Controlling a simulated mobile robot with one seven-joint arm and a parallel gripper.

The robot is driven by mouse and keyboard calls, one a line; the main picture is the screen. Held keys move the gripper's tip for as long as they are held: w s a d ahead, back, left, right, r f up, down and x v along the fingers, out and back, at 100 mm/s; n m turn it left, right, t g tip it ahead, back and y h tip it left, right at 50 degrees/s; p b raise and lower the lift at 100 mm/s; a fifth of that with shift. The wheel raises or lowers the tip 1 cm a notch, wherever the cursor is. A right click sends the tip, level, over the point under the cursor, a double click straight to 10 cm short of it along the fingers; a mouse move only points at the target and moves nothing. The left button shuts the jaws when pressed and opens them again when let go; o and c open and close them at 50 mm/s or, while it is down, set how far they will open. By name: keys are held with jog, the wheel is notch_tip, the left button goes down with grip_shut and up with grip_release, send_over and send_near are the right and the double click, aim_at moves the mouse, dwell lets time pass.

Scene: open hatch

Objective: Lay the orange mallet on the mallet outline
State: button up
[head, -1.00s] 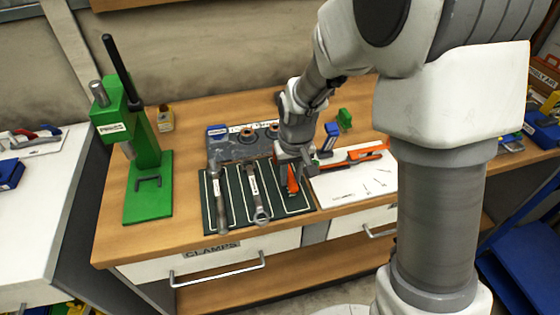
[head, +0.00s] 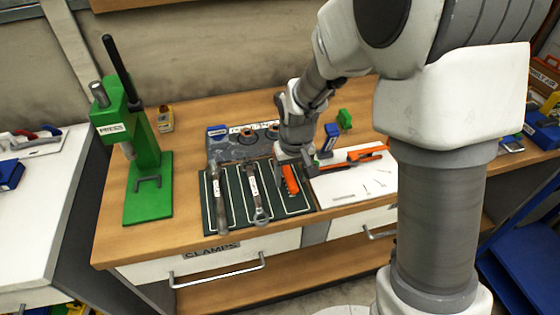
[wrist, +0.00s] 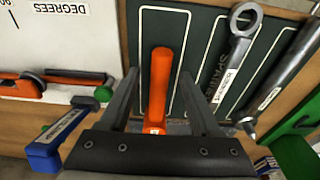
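The orange mallet (head: 291,180) lies on the right part of the dark green mat (head: 232,222). In the wrist view its orange handle (wrist: 160,80) lies within the white mallet outline (wrist: 184,45); its other end is hidden behind my gripper's palm. My gripper (wrist: 160,75) is open, with a finger on each side of the handle and a gap on both sides. In the head view my gripper (head: 291,158) is just above the far end of the mallet.
A white board (head: 345,184) with an orange and black tool (head: 360,157) is on the right. A blue block (head: 331,137) stands behind, and a green press (head: 146,150) is far left.

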jog(key=shift+o, duration=0.2)
jog(key=o, duration=0.5)
jog(key=shift+s+d+r+p, duration=0.1)
jog(key=shift+s+r+p, duration=0.05)
jog(key=shift+r+p, duration=0.85)
jog(key=shift+s+r+p, duration=0.2)
jog(key=shift+r+p, duration=0.45)
jog(key=shift+r, duration=0.65)
jog(key=shift+s+d+r+p, duration=0.1)
jog(key=shift+s+r+p, duration=0.05)
jog(key=shift+r+p, duration=0.85)
jog(key=shift+r, duration=0.15)
jog(key=shift+s, duration=0.1)
